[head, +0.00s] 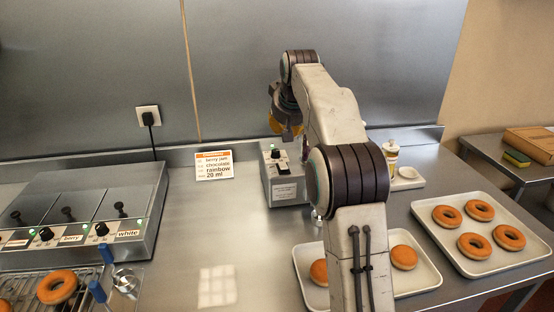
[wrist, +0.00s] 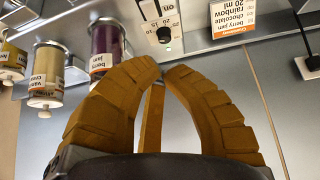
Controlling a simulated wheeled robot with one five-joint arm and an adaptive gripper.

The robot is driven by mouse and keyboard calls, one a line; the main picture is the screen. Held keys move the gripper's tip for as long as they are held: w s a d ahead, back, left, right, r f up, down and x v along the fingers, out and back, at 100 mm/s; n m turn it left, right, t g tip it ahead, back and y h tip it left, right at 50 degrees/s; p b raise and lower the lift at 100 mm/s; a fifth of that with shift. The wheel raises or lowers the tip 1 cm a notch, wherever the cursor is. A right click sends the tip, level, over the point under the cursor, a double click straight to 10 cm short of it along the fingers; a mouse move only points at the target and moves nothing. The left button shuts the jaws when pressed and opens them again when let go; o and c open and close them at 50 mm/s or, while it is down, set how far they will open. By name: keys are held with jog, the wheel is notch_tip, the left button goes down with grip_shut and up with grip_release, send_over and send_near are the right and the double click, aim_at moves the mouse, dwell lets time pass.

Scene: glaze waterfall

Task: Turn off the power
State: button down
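A grey control box (head: 285,183) stands on the steel counter, left of my arm in the head view. It has a black knob (head: 275,154), a lit green light, a dark switch partly behind my arm, and a white label on its front.
A wall socket with a black plug (head: 148,117) feeds a cable behind the dispenser unit (head: 110,215) at left. A recipe card (head: 213,166) stands on the counter. Doughnut trays (head: 440,222) lie at right. The centre-left counter is clear.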

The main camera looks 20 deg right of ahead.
jog(key=shift+f, duration=0.15)
jog(key=p, duration=0.4)
send_over(280, 163)
jog(key=s, duration=0.2)
jog(key=f, duration=0.8)
jog(key=shift+w+a, duration=0.15)
jog(key=shift+w, duration=0.1)
jog(key=shift+s+f, duration=0.3)
jog(key=shift+f, duration=0.65)
jog(key=shift+s+a+f, duration=0.1)
jog(key=shift+f, duration=0.9)
